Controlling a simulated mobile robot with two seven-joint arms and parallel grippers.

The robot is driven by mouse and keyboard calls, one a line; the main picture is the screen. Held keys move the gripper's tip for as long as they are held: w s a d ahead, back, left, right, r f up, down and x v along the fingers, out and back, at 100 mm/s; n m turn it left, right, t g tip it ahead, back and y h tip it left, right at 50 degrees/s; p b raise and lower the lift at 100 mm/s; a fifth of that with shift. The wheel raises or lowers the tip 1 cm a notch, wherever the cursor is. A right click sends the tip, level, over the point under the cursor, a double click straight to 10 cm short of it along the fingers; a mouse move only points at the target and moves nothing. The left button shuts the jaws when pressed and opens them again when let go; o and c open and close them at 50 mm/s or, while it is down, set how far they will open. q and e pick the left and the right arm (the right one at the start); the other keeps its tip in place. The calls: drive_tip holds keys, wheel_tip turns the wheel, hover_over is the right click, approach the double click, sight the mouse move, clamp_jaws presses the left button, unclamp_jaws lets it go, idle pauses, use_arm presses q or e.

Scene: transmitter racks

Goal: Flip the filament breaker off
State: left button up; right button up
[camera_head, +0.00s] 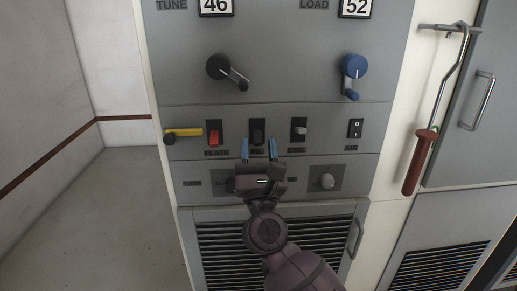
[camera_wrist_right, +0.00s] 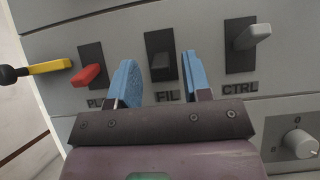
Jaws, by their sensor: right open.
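The filament breaker is a dark switch (camera_head: 257,131) on a black plate, in the row on the grey rack panel. In the right wrist view the same filament breaker (camera_wrist_right: 163,66) has the label FIL under it. My right gripper (camera_head: 259,149) is open, with its blue fingers pointing at the panel. In the right wrist view the fingertips of my right gripper (camera_wrist_right: 162,80) stand on the left and right of the breaker and slightly below it. I cannot tell whether they touch the panel. My left gripper is in neither view.
A red plate switch (camera_head: 214,137) with a yellow-handled lever (camera_head: 184,133) is left of the breaker. Knobs sit above and below. A red-handled hook (camera_head: 418,163) hangs at right.

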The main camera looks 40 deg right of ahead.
drive_tip(key=shift+s+a+f, duration=0.25)
drive_tip(key=shift+s+f, duration=0.05)
drive_tip(key=shift+f, duration=0.1)
use_arm(q)
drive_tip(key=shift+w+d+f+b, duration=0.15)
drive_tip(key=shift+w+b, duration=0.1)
drive_tip(key=shift+b, duration=0.75)
use_arm(e)
drive_tip(key=v, duration=0.9)
drive_tip(key=shift+s+f, duration=0.15)
drive_tip(key=shift+s, duration=0.15)
drive_tip(key=shift+a, duration=0.15)
